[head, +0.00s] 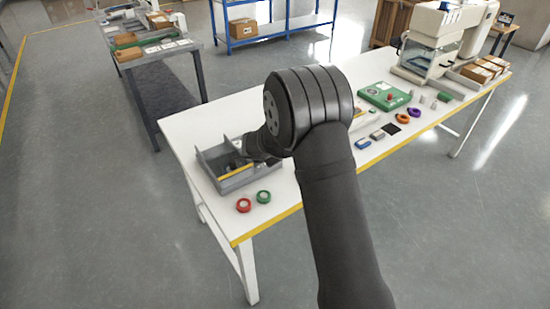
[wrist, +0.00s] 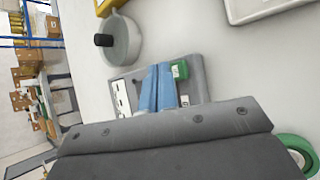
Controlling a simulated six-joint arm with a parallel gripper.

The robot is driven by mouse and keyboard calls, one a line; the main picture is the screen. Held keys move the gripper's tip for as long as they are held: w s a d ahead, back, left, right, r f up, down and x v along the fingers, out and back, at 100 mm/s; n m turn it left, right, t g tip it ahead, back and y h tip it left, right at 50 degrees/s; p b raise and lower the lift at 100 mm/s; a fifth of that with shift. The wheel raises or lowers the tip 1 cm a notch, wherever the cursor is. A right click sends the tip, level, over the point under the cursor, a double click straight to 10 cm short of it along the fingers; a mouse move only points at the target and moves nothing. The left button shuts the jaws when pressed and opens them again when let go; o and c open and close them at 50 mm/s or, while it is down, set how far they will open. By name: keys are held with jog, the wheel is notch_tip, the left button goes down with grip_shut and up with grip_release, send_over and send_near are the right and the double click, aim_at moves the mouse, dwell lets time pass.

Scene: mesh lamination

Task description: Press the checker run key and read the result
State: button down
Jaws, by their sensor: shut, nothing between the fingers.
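In the wrist view, a grey box-like unit, which looks like the checker (wrist: 196,90), stands on the white table. It has a white panel with dark marks (wrist: 121,98) on its left and a small green key (wrist: 180,70) at its upper right. My gripper (wrist: 159,70) shows as two light blue fingers, shut together and empty. They reach over the unit, tips just left of the green key; I cannot tell if they touch anything. The fingers and dark gripper body hide much of the unit, and no result is readable. In the head view my arm hides the unit.
A round grey pot with a black knob (wrist: 122,40) stands close beyond the unit. A green tape roll (wrist: 296,150) is at right. In the head view, a grey compartment tray (head: 240,182), red roll (head: 243,205) and green fixture (head: 385,96) share the table.

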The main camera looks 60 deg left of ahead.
jog(key=shift+f, duration=0.1)
dwell(0.3)
jog(key=shift+f, duration=0.35)
jog(key=shift+f, duration=0.45)
dwell(0.6)
dwell(0.4)
jog(key=shift+r, duration=0.85)
jog(key=shift+r, duration=0.1)
jog(key=shift+r, duration=2.45)
jog(key=shift+f, duration=0.1)
